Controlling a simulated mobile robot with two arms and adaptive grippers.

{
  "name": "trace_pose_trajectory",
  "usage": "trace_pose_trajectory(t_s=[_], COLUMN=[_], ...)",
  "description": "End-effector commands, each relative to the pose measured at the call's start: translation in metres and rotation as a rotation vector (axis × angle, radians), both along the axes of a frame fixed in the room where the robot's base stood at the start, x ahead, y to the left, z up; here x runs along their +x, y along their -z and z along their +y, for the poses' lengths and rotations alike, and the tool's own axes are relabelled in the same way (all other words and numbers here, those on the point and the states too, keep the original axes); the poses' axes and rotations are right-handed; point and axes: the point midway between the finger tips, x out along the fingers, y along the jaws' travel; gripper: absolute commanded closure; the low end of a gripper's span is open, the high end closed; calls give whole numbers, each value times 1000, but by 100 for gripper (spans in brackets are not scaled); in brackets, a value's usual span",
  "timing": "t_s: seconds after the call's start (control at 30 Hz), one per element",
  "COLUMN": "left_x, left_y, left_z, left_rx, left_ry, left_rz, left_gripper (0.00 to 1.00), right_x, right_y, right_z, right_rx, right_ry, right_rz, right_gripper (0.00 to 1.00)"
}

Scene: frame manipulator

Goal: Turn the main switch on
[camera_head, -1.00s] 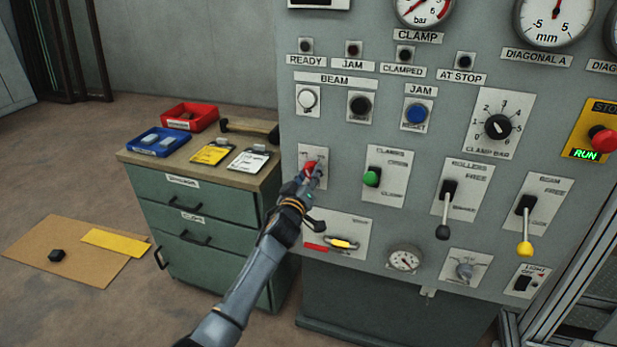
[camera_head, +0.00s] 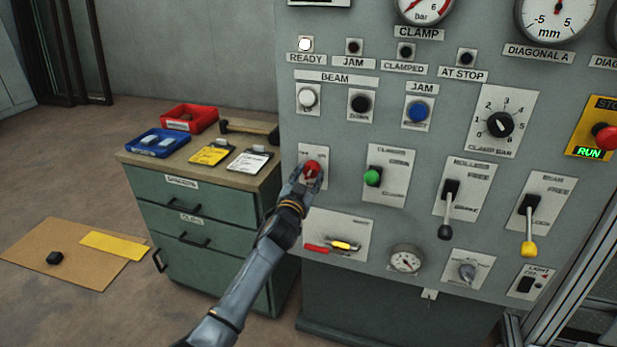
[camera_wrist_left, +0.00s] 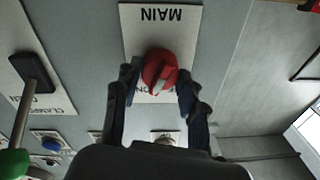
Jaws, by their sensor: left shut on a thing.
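The main switch is a red rotary knob (camera_head: 311,169) on a pale plate at the left of the grey panel. In the left wrist view the red knob (camera_wrist_left: 160,71) sits under the plate label MAIN (camera_wrist_left: 161,14), which appears upside down. My left gripper (camera_head: 308,176) is at the knob, with a finger on each side of it and closed on it. In the left wrist view the fingers (camera_wrist_left: 158,85) flank the knob. The READY lamp (camera_head: 305,45) above is lit white. My right gripper is not in view.
A green-knobbed lever (camera_head: 372,177) is close to the right of the switch. Black-knobbed (camera_head: 445,232) and yellow-knobbed (camera_head: 528,249) levers stick out farther right. A drawer cabinet (camera_head: 195,205) with trays stands at the left.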

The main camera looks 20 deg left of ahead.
Motion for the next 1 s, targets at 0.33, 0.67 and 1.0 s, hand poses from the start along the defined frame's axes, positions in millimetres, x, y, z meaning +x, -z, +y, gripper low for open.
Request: trace_pose_trajectory(t_s=[0.33,0.67,1.0], left_x=[0,0,0], left_y=[1,1,1], left_z=[0,0,0], left_rx=[105,117,115], left_ry=[0,-1,-1], left_rz=[-1,-2,-2], left_gripper=[91,91,36], right_x=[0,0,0], right_y=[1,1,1], right_z=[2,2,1], right_rx=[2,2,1], right_ry=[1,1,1], right_rz=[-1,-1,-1], right_gripper=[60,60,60])
